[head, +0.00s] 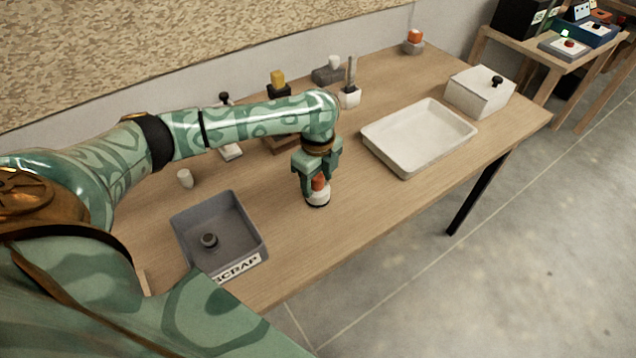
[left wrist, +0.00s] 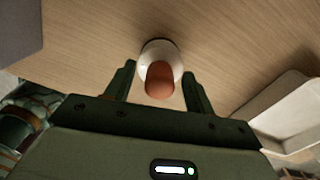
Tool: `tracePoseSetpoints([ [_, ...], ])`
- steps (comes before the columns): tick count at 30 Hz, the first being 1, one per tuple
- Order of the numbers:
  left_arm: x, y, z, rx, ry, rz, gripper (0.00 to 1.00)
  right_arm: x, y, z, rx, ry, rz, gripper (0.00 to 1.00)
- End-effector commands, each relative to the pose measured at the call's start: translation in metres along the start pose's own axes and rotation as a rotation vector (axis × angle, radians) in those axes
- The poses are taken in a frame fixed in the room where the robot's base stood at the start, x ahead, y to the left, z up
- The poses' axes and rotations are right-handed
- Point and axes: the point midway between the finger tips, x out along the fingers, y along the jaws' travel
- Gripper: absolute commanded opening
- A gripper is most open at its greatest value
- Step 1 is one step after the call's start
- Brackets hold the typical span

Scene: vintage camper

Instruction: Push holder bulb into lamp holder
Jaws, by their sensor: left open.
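An orange-red rounded piece that looks like the holder bulb (head: 318,183) sits on top of a white round holder with a dark base (head: 318,199), which looks like the lamp holder. The holder stands upright on the table near its front edge. My left gripper (head: 317,190) points down over it, open, with a finger on either side of the bulb. In the left wrist view the bulb (left wrist: 160,80) and the white holder (left wrist: 161,52) lie between the spread fingers. How deep the bulb sits in the holder cannot be told. My right gripper is not in view.
A grey scrap bin (head: 258,231) with a dark knob-like part inside is left of the gripper. A white tray (head: 372,138) and a white box (head: 478,92) are to the right. Several small items line the table's back.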

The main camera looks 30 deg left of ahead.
Motion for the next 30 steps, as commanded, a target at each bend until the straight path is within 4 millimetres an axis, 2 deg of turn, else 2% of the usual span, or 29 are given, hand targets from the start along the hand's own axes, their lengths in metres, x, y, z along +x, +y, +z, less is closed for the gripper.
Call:
tracePoseSetpoints([
  [5, -0.001, 0.0, 0.0, 0.0, 0.0, 0.0, 0.54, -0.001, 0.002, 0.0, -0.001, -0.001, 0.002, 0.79],
  [7, -0.001, 0.0, 0.0, 0.0, 0.0, 0.0, 0.4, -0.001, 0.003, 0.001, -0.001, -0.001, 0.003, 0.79],
  [10, -0.001, 0.0, 0.0, 0.001, 0.0, 0.0, 0.12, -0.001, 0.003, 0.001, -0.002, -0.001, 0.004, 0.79],
  [11, -0.001, 0.0, 0.0, 0.001, 0.0, 0.0, 0.08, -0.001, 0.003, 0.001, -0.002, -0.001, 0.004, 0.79],
  [13, -0.001, 0.0, 0.0, 0.001, 0.0, 0.0, 0.08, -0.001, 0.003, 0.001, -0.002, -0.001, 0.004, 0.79],
  [14, -0.001, 0.0, 0.0, 0.001, 0.0, 0.0, 0.04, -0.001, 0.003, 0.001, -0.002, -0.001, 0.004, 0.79],
  [23, -0.007, 0.0, 0.0, 0.001, 0.0, -0.001, 0.04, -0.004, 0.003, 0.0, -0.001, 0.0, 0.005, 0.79],
  [26, -0.017, -0.001, 0.0, 0.001, 0.0, -0.002, 0.04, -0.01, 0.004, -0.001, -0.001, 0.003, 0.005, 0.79],
  [30, -0.041, 0.0, -0.001, 0.0, 0.002, -0.003, 0.04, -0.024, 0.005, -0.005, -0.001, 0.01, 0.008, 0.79],
])
